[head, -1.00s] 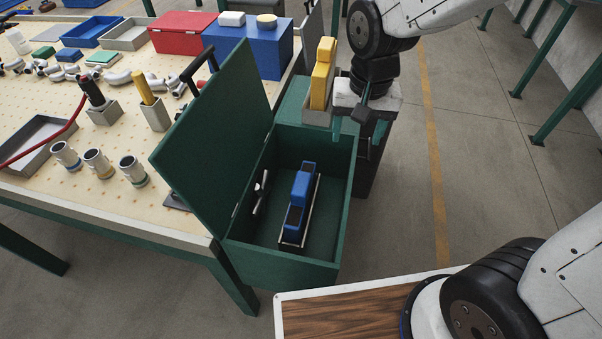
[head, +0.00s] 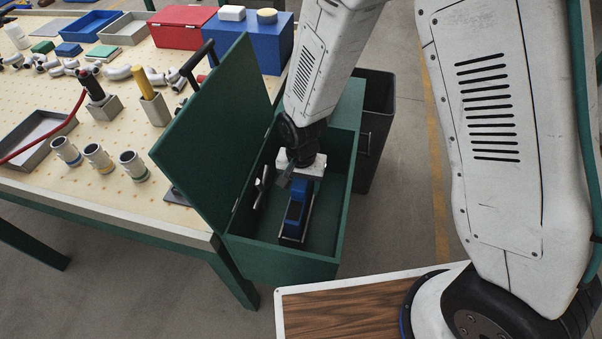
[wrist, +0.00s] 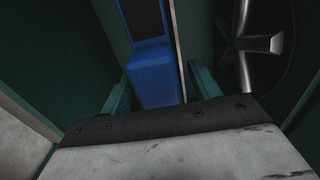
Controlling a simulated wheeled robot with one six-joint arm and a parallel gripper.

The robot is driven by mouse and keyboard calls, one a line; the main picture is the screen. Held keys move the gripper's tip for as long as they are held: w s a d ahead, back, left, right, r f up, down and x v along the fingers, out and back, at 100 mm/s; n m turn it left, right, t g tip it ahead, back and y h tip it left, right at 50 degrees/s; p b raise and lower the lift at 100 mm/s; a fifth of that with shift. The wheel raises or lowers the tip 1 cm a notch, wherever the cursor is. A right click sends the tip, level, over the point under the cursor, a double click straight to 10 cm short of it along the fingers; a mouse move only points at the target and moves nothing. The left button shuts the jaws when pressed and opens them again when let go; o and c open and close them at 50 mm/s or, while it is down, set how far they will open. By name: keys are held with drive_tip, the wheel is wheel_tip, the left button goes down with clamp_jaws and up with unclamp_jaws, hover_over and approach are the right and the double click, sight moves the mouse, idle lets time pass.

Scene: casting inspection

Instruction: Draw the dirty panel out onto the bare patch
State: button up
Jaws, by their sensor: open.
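A blue block-shaped piece (head: 295,213) with dark faces and a pale strip along its side stands inside the open green box (head: 290,262). My gripper (head: 299,180) reaches down into the box over its far end. In the wrist view the blue piece (wrist: 157,80) lies between the two green fingers (wrist: 160,85), which are apart. I cannot tell whether they touch it. A dark wheel with metal spokes (wrist: 262,45) is beside it. I cannot make out dirt on any panel, nor which surface is the bare patch.
The box's green lid (head: 215,150) stands open on the left, next to the pegboard bench (head: 70,210). Three metal cups (head: 100,157) stand on the bench. A black bin (head: 375,135) is behind the box.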

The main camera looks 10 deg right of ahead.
drive_tip(key=shift+f, duration=1.1)
drive_tip(key=c, duration=1.2)
drive_tip(key=shift+o, duration=0.7)
drive_tip(key=shift+c, duration=0.5)
drive_tip(key=shift+r, duration=5.05)
